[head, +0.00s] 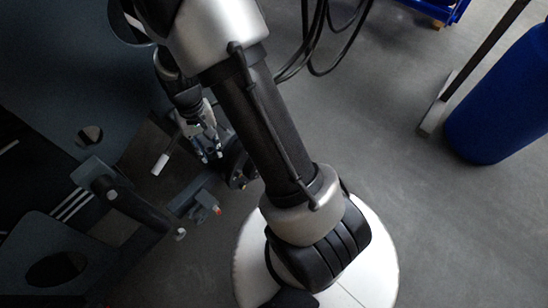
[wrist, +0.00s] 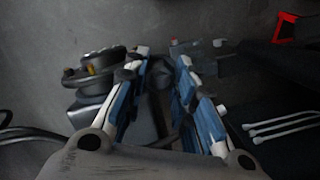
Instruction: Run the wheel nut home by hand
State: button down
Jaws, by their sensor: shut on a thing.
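My gripper (wrist: 162,65) shows in the wrist view with its two blue-padded fingers on either side of a small dark piece. This piece, which I take to be the wheel nut (wrist: 159,77), is held between the fingers. It is dim, and I cannot tell how it sits on any thread. In the head view my gripper (head: 211,154) points down beside dark chassis parts, left of my silver and black arm. The nut cannot be made out there. A round grey hub-like part (wrist: 98,72) with small coloured spots stands left of the fingers in the wrist view.
Dark chassis panels (head: 70,75) fill the left of the head view. A bracket with a red-tipped end (head: 208,203) and a white-ended lever (head: 160,164) are close to my gripper. A blue barrel (head: 503,100) stands at the right. Open grey floor lies between.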

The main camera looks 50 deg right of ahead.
jog(key=s+d+f+m+t+y+b, duration=0.1)
jog(key=s+d+f+m+t+y, duration=0.15)
jog(key=f+m+y, duration=0.4)
jog(key=s+d+f+m+t+y+b, duration=0.1)
jog(key=d+f+m+y, duration=0.25)
jog(key=f+m, duration=0.55)
jog(key=s+d+f+m+t+h, duration=0.2)
jog(key=d+f+m+t+h, duration=0.2)
jog(key=d+f+m+t, duration=0.2)
jog(key=s+d+f+m+t+h+b, duration=0.1)
jog(key=s+d+f+m+t+h, duration=0.1)
jog(key=d+f+m+t+h, duration=0.3)
jog(key=d+f+m+t, duration=0.1)
jog(key=d+m+t, duration=0.2)
jog(key=m+t, duration=0.1)
jog(key=shift+s+d+f+t+h, duration=0.3)
jog(key=shift+s+d+f+t, duration=0.1)
jog(key=shift+t, duration=0.25)
jog(key=shift+m, duration=0.25)
jog(key=shift+w+a+b, duration=0.15)
jog(key=shift+w+b, duration=0.25)
jog(key=shift+w, duration=1.1)
jog(key=shift+w+a+b, duration=0.1)
jog(key=shift+w+b, duration=0.3)
jog(key=shift+w, duration=1.05)
jog(key=shift+w+a+b, duration=0.15)
jog(key=shift+w+b, duration=0.5)
jog(key=shift+w, duration=0.95)
jog(key=shift+s, duration=0.15)
